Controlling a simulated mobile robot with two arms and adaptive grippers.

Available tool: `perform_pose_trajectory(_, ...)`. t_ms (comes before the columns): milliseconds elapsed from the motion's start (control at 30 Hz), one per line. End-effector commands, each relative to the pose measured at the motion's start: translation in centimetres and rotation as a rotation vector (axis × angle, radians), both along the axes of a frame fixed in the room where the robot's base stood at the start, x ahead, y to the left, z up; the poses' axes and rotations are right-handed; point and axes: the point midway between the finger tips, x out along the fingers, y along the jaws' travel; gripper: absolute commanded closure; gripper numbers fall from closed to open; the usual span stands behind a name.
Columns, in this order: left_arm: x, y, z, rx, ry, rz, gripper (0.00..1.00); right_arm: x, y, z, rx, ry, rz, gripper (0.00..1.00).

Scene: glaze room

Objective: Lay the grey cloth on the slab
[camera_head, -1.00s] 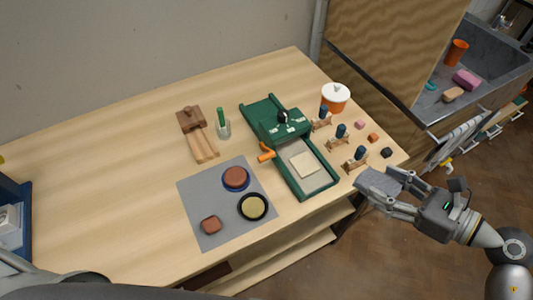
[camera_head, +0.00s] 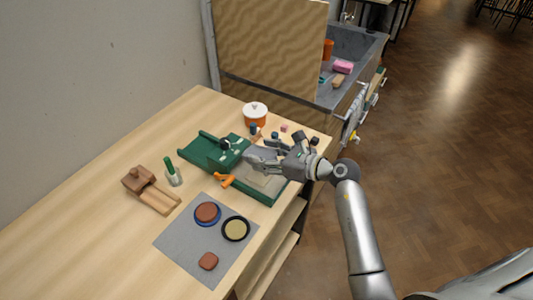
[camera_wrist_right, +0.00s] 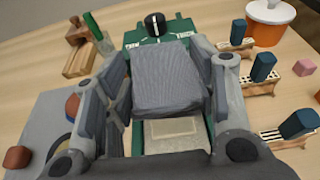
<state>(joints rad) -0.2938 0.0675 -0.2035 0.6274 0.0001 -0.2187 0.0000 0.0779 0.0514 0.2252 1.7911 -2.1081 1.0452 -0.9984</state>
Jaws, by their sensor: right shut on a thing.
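My right gripper (camera_head: 266,156) is shut on the grey cloth (camera_wrist_right: 172,82), a folded, ribbed pad held between the two fingers. In the head view the gripper and cloth are over the green press. The pale square slab (camera_wrist_right: 172,128) lies flat on the bed of the green press (camera_head: 204,150), and part of it shows below the gripper in the head view (camera_head: 264,183). In the wrist view the cloth appears above the slab's near part, with the slab's front uncovered. The height of the cloth over the slab is hard to tell. My left gripper is out of view.
Dark blue stamps on wooden stands (camera_wrist_right: 263,68) and an orange pot with a white lid (camera_head: 255,115) stand right of the press. An orange handle (camera_head: 227,180) sticks out on its left. A grey mat (camera_head: 178,244) with round discs lies nearer.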

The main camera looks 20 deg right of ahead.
Motion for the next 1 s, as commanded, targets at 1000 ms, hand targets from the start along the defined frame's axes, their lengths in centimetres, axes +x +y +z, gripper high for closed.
perform_pose_trajectory(1000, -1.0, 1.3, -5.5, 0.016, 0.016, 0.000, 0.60, -0.1, 0.0, -6.3, 0.001, -0.001, 0.000, 0.71)
